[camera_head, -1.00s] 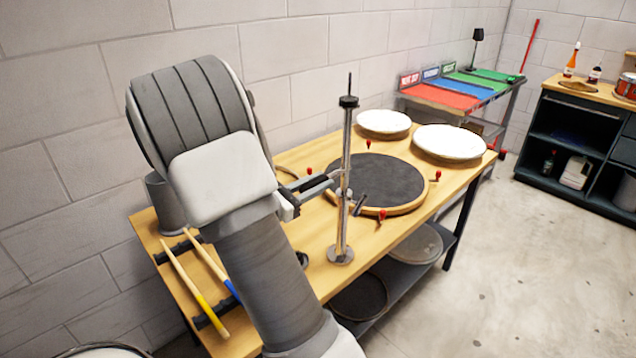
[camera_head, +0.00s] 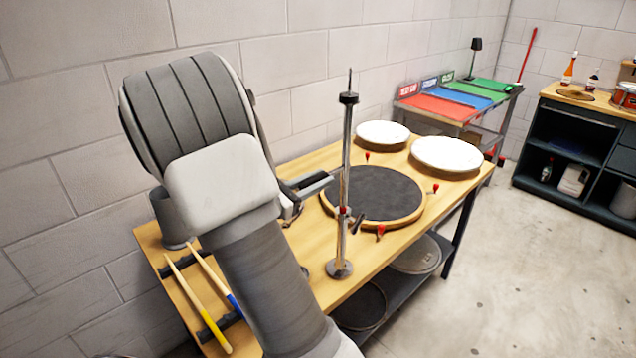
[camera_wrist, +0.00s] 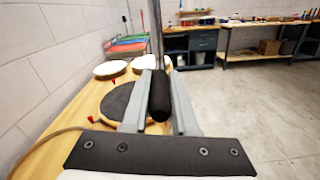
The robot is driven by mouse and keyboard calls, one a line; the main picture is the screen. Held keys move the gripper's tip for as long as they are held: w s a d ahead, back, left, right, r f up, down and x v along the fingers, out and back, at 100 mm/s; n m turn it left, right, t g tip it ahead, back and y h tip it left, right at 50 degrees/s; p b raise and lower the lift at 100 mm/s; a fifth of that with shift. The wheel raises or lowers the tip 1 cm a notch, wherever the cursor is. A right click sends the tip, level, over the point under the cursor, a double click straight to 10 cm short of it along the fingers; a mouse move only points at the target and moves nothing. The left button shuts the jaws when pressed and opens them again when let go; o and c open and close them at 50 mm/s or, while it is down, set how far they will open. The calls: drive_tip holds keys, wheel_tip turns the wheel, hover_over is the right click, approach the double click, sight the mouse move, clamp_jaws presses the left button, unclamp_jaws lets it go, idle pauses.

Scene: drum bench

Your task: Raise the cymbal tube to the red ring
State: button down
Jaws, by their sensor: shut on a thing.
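The cymbal stand has a slim metal tube (camera_head: 347,140) with a black fitting (camera_head: 348,98) near its top. It stands upright on a round base (camera_head: 339,268) at the table's front edge. A small red band, the red ring (camera_head: 343,210), shows low on the stand at the collar, near a dark lever (camera_head: 357,224). My arm hides part of the table.
A dark round drum pad (camera_head: 380,192) with red knobs lies right behind the stand. White drumheads (camera_head: 446,153) are farther along the table. Drumsticks (camera_head: 198,300) and a grey cup (camera_head: 168,218) are at the left. A block wall runs behind.

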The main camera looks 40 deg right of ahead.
drive_tip(key=c, duration=0.7)
unclamp_jaws()
drive_tip(key=shift+a, duration=0.1)
drive_tip(key=s+a, duration=0.1)
drive_tip(key=a, duration=1.6)
drive_tip(key=shift+s+b, duration=0.15)
drive_tip(key=shift+b, duration=0.25)
drive_tip(key=shift+a, duration=0.1)
